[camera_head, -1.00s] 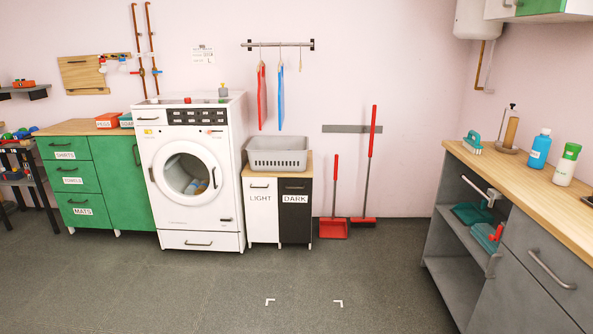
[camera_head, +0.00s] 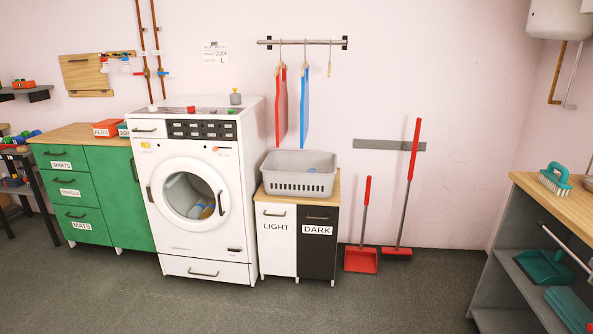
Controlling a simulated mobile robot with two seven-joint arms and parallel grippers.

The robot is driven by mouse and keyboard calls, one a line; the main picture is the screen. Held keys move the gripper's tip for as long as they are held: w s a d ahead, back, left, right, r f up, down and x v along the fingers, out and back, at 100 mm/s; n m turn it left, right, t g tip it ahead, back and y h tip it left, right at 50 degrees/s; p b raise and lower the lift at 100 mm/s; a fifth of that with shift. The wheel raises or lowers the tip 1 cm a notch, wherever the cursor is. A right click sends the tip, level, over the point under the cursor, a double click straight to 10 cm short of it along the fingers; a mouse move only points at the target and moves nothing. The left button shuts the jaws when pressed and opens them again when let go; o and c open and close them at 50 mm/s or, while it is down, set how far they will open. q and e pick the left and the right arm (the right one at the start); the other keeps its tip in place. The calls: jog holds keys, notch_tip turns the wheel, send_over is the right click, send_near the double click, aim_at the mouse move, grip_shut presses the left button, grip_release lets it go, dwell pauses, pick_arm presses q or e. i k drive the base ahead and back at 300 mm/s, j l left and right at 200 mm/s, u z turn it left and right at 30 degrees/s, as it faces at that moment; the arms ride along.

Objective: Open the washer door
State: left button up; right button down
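The white washer (camera_head: 207,256) stands against the back wall, left of centre. Its round door (camera_head: 188,228) appears closed, with a dark handle on the right side of the door ring and a dark piece on the left side. Through the glass, something blue and orange shows low inside the drum. Neither of my grippers is in view.
Green drawers (camera_head: 122,200) stand left of the washer. The LIGHT and DARK cabinet (camera_head: 276,246) with a grey basket (camera_head: 297,187) stands right of it. A red dustpan (camera_head: 361,260) and broom lean farther right. A grey counter (camera_head: 500,297) is at right. The floor before the washer is clear.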

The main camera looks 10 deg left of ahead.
aim_at(156, 191)
jog(key=i, duration=0.6)
jog(key=i+j, duration=0.15)
jog(key=i, duration=0.4)
jog(key=i+j+z, duration=0.3)
jog(key=i+j, duration=0.3)
jog(key=i, duration=0.15)
jog(key=i+j, duration=0.15)
jog(key=j, duration=0.2)
jog(key=i+j+z, duration=0.1)
jog(key=j, duration=0.25)
jog(key=i+j, duration=0.15)
jog(key=j, duration=0.2)
jog(key=i+j+z, duration=0.1)
jog(key=j, duration=0.25)
